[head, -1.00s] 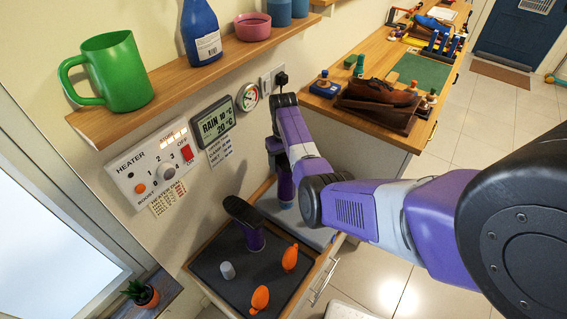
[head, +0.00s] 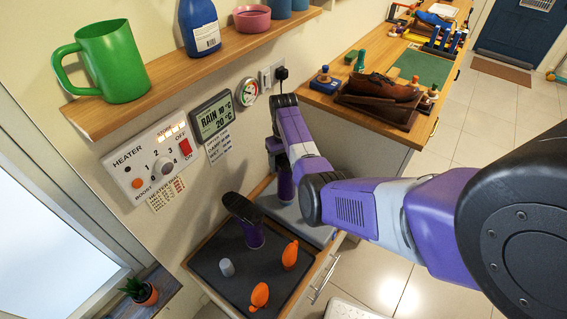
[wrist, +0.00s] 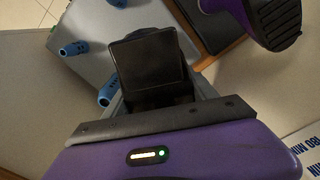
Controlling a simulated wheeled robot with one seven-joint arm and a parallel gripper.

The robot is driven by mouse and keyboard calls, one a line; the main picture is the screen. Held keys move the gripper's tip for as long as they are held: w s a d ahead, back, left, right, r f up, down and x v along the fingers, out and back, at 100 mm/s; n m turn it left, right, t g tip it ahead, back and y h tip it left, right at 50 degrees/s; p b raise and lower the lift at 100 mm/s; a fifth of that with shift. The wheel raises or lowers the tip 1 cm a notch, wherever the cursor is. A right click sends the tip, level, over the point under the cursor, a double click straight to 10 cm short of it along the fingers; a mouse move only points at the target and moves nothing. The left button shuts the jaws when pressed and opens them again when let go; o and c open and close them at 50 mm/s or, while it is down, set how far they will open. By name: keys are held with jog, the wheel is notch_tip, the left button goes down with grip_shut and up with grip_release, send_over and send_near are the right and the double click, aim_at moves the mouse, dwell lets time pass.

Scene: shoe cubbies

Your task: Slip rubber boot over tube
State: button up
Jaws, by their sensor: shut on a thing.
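A purple rubber boot (head: 286,186) with a dark sole is upside down below my gripper (head: 279,160), over the grey panel (head: 312,228). My gripper is shut on it; its dark sole end (wrist: 150,65) fills the middle of the wrist view. My arm hides part of the boot in the head view. Blue tubes (wrist: 74,48) stick up from the panel to the left of the held boot in the wrist view. Whether a tube is inside the held boot cannot be seen. A second purple boot (head: 250,234) stands sole up on the dark mat, also at the wrist view's top right (wrist: 270,18).
The dark mat (head: 225,292) also holds a grey cylinder (head: 227,267) and two orange objects (head: 260,296). The wall with the heater panel (head: 150,165) and a shelf (head: 175,82) bound the left. A bench (head: 335,105) with shoes stands behind.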

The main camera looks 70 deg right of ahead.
aim_at(284, 155)
jog(key=shift+f+b, duration=1.1)
jog(key=shift+f, duration=0.45)
jog(key=o, duration=1.8)
jog(key=shift+r, duration=3.9)
